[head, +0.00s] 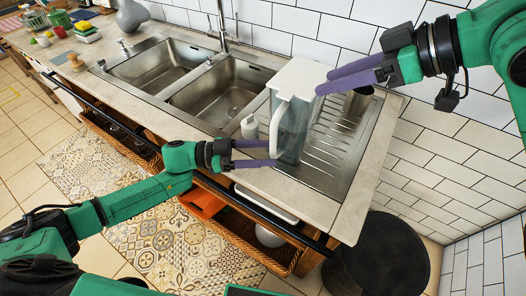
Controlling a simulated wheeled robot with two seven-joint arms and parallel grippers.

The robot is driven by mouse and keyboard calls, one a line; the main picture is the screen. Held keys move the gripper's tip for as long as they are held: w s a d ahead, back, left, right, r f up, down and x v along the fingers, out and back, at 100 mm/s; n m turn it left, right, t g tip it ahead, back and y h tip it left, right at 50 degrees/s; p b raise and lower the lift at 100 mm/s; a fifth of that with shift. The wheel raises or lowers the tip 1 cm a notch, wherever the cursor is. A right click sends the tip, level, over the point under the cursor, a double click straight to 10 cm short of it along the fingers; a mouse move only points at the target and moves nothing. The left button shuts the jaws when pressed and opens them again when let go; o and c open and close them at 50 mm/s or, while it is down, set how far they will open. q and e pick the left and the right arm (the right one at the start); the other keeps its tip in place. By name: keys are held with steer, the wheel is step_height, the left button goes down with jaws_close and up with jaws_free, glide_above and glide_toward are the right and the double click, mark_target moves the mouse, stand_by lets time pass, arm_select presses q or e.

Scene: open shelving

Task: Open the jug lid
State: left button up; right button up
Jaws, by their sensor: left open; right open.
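A clear jug (292,128) with a white handle stands upright on the metal drainboard right of the sinks. Its white lid (301,75) covers the top and looks shut. My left gripper (276,155) is open, with its purple fingers low by the jug's front left side near the handle. I cannot tell if they touch the jug. My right gripper (324,84) is open and comes in from the upper right, with its fingertips close to the lid's right edge. Contact there is unclear.
Two sink basins (222,90) and a faucet (222,27) lie to the left. A black round stool (380,258) stands at the lower right.

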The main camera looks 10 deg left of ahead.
arm_select(q)
jaws_close()
stand_by(1.3)
arm_select(e)
steer(key=shift+f, duration=0.1)
steer(key=c, duration=0.5)
steer(key=m+t+y, duration=0.3)
steer(key=m+y, duration=0.4)
steer(key=m, duration=1.1)
glide_toward(291, 99)
steer(key=x, duration=1)
